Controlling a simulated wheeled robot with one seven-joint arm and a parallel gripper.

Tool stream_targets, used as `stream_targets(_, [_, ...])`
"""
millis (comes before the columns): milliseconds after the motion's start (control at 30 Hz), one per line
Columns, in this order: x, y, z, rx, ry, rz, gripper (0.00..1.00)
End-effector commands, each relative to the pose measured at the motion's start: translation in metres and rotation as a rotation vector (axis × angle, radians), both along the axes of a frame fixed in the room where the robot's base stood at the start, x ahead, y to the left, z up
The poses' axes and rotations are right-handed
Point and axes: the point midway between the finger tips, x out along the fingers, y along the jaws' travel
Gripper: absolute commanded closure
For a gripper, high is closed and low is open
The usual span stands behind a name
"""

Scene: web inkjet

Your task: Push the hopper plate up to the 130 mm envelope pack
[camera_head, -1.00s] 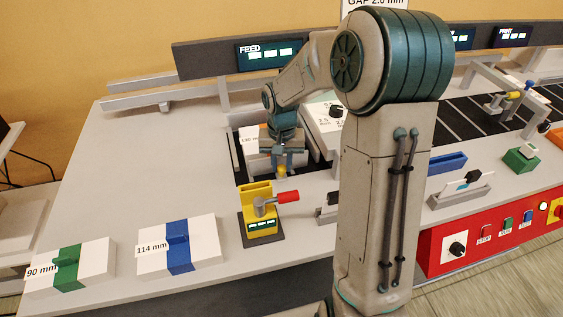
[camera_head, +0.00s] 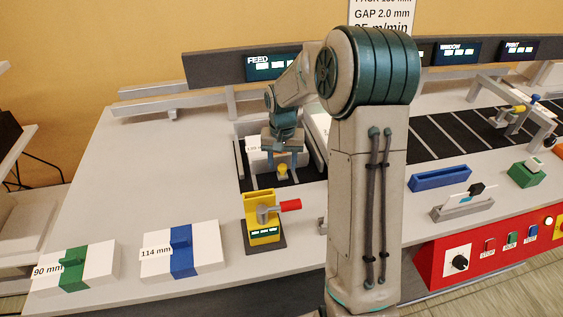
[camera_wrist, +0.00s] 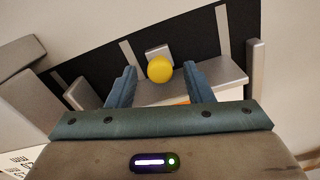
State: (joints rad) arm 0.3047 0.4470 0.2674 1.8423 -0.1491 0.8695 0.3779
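My gripper (camera_head: 285,179) is over the feed hopper, fingers spread and pointing down. In the wrist view its fingers (camera_wrist: 160,70) stand either side of a yellow knob (camera_wrist: 159,69), with a visible gap on both sides. The knob (camera_head: 282,170) appears to belong to the hopper plate, whose light grey edge (camera_wrist: 226,75) shows near the right finger. A white pack (camera_head: 258,158) with a partly covered mm label sits in the hopper behind my gripper. A bit of orange (camera_wrist: 182,99) shows past the plate. I cannot tell whether plate and pack touch.
A green-banded 90 mm pack (camera_head: 95,268) and a blue-banded 114 mm pack (camera_head: 205,250) lie at the left front. The table left of the hopper is clear (camera_head: 150,180).

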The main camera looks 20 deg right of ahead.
Motion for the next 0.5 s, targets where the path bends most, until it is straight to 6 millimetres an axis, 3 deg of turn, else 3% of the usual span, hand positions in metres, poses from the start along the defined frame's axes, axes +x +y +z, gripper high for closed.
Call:
stream_targets(267, [0.000, 0.001, 0.002, -0.001, 0.000, 0.002, 0.54])
stream_targets(500, [0.000, 0.001, 0.037, -0.002, -0.003, 0.002, 0.54])
